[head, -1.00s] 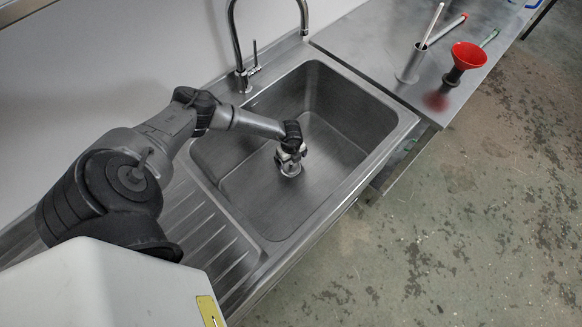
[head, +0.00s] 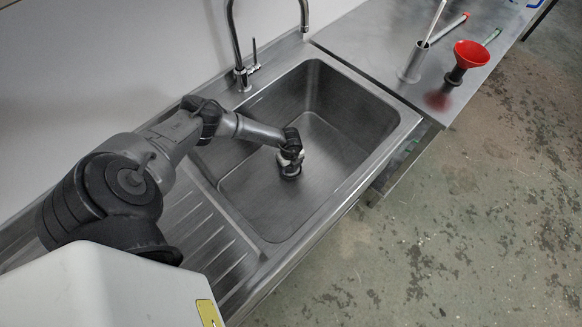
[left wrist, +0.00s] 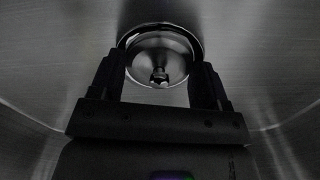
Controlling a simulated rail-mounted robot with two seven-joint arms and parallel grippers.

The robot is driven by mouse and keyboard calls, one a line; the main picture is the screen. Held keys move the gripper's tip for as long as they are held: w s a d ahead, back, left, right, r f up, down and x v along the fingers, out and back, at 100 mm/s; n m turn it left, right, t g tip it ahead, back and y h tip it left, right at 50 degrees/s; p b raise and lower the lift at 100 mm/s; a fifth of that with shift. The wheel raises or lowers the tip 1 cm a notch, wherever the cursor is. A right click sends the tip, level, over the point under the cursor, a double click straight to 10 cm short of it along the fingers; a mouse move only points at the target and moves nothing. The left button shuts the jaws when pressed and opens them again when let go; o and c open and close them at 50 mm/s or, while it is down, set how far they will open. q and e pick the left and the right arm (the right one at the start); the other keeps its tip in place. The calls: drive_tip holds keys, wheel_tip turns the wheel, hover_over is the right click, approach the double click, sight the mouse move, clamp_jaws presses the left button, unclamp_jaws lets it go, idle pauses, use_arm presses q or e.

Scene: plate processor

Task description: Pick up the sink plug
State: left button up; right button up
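The sink plug (left wrist: 160,66) is a round metal disc with a small knob in its middle. In the left wrist view it sits at the bottom of the steel sink basin, inside a ring-shaped drain rim. My left gripper (left wrist: 160,85) is open, with one finger on each side of the plug in that view. I cannot tell whether the fingers touch it. In the head view my left gripper (head: 290,168) is down in the basin over the drain and hides most of the plug. My right gripper is not in view.
The sink basin (head: 345,110) has steep walls around the gripper. A tap (head: 243,78) stands at its back edge and a ribbed drainboard (head: 205,240) lies to the left. A steel bench (head: 370,35) holds a metal cup (head: 415,62) and a red funnel (head: 471,54).

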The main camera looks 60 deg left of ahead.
use_arm(q)
drive_tip(key=c, duration=0.4)
drive_tip(key=shift+r, duration=0.1)
